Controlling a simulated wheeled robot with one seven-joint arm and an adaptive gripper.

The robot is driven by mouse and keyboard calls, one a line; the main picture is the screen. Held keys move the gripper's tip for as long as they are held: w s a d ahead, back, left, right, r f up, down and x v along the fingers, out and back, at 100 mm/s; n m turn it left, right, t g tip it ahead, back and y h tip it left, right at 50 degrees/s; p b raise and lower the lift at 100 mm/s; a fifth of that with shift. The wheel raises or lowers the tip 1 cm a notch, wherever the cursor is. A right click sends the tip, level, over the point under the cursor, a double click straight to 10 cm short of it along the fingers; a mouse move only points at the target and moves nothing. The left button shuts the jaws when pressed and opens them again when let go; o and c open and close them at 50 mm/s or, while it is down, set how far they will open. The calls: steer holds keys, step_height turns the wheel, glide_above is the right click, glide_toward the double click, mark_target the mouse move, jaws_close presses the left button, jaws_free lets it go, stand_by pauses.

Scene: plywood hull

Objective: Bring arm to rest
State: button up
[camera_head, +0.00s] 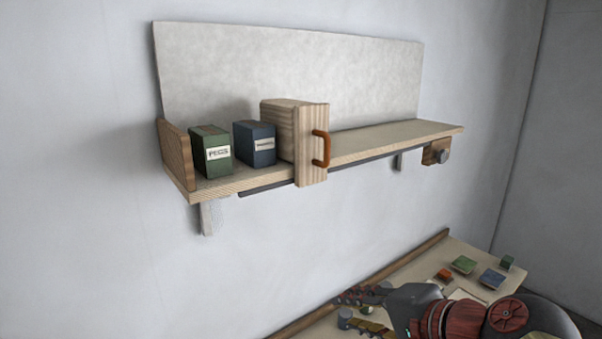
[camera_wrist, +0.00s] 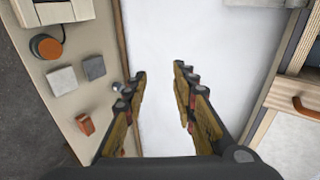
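My gripper (camera_wrist: 160,75) is open in the wrist view, its two fingers well apart with nothing between them. Pale wall shows behind the gap. In the head view my gripper (camera_head: 352,311) is low at the bottom, over the lower bench (camera_head: 412,262) and below the wall shelf (camera_head: 390,139). My arm reaches in from the lower right and hides part of the bench. The gripper appears clear of the shelf; whether it touches anything on the bench is hard to tell.
On the shelf stand a green box (camera_head: 217,153), a blue box (camera_head: 256,144) and a wooden block (camera_head: 311,150) with an orange handle (camera_head: 321,149). Shelf room right of the block is free. Several small blocks, including a green one (camera_head: 463,264), lie on the bench.

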steer(key=s+d+f+n+g+h+b, duration=0.1)
steer(key=s+d+f+n+h+b, duration=0.1)
steer(key=f, duration=0.7)
steer(key=s+d+f+n+g+h+b, duration=0.1)
steer(key=s+d+f+n+b, duration=0.3)
steer(key=f, duration=0.5)
steer(key=s+d+f+n+g+h+b, duration=0.1)
steer(key=s+d+f+n+h+b, duration=0.1)
steer(key=s+f+n+b, duration=0.3)
step_height(320, 180, down, 4)
steer(key=shift+s+d+r+g+h+b, duration=0.1)
steer(key=shift+s+d+g+h+b, duration=0.35)
steer(key=shift+d+b, duration=0.3)
steer(key=shift+o, duration=0.4)
